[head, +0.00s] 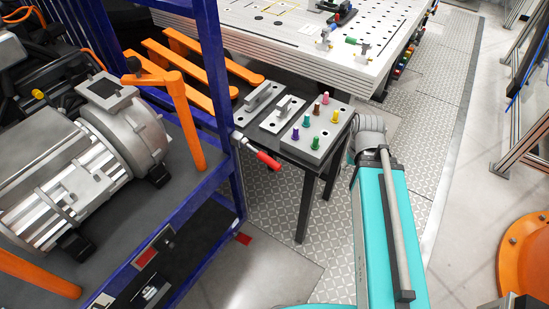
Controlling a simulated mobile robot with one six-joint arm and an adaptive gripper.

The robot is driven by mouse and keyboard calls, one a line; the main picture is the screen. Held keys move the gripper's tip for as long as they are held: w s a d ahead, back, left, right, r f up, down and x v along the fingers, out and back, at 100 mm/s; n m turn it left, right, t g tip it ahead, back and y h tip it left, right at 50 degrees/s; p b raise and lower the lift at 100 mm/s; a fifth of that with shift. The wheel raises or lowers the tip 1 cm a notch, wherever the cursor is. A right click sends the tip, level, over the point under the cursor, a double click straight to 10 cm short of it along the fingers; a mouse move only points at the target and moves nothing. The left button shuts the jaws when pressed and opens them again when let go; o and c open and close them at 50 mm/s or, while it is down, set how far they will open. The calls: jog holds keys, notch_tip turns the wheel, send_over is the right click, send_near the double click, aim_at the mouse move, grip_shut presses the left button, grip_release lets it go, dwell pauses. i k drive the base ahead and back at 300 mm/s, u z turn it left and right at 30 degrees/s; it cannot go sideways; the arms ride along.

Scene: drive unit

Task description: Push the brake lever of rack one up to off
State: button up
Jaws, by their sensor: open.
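The blue rack (219,110) stands at the left, with a grey motor (85,155) on its shelf. A lever (262,155) with a metal shaft and a red grip is fixed at the rack's right corner post. It slopes down to the right, its red end lowest. I cannot read a rack number or any off mark. My gripper does not show; only my teal and grey arm is visible, at the right, well apart from the lever.
A dark side table (320,168) with a plate of coloured pegs (316,130) stands just behind the lever. Orange bars (205,65) lie behind the rack post. A large perforated table (300,45) is at the back. Patterned floor (270,210) is open below the lever.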

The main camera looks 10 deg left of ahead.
aim_at(265, 158)
jog(key=z, duration=0.85)
jog(key=k, duration=0.3)
jog(key=u, duration=1.45)
